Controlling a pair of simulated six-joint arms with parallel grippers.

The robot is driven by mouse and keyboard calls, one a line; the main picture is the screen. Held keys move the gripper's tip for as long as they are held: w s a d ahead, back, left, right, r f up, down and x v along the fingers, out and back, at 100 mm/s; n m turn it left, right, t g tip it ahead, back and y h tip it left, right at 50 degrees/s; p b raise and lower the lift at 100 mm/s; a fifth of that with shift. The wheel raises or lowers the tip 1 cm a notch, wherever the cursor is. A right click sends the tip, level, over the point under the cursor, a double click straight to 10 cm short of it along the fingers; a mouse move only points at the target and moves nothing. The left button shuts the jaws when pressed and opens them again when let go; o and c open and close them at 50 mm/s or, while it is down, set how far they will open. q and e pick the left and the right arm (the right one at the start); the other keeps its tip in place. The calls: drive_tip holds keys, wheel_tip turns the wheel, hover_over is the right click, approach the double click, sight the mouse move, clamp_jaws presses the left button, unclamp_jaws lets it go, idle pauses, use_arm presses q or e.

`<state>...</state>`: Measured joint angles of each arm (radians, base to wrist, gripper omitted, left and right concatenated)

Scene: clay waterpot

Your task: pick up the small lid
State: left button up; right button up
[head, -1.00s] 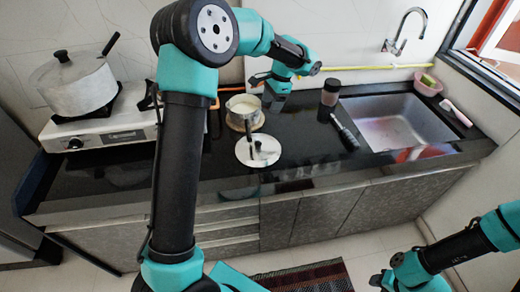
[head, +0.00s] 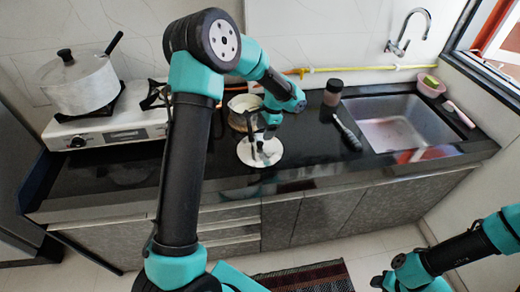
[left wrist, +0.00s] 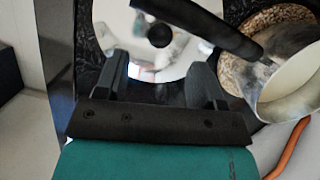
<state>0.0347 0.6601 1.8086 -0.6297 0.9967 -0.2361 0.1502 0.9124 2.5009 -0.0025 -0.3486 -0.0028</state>
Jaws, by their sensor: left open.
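The small lid (head: 273,158) is a pale, shiny disc with a black knob, lying flat on the black counter in front of a small metal pot (head: 240,102). My left gripper (head: 260,143) is over the lid, open, and hides part of it. In the left wrist view, the lid (left wrist: 155,66) lies ahead of and between the two spread fingers of the gripper (left wrist: 160,68). Its knob (left wrist: 160,36) is just beyond the fingertips, with nothing held. My right gripper (head: 384,281) is low at the lower right, away from the counter; its jaws are unclear.
The small pot (left wrist: 290,88) stands on a round brown mat (left wrist: 238,78), its black handle (left wrist: 200,20) reaching over the lid. A large pot (head: 80,85) is on the stove (head: 105,132). A jar (head: 332,92), a dark utensil (head: 346,133) and the sink (head: 395,125) are right.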

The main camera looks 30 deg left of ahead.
sight(260, 142)
use_arm(q)
drive_tip(key=shift+f, duration=0.1)
drive_tip(key=shift+x, duration=2.5)
drive_tip(key=shift+a, duration=0.1)
clamp_jaws()
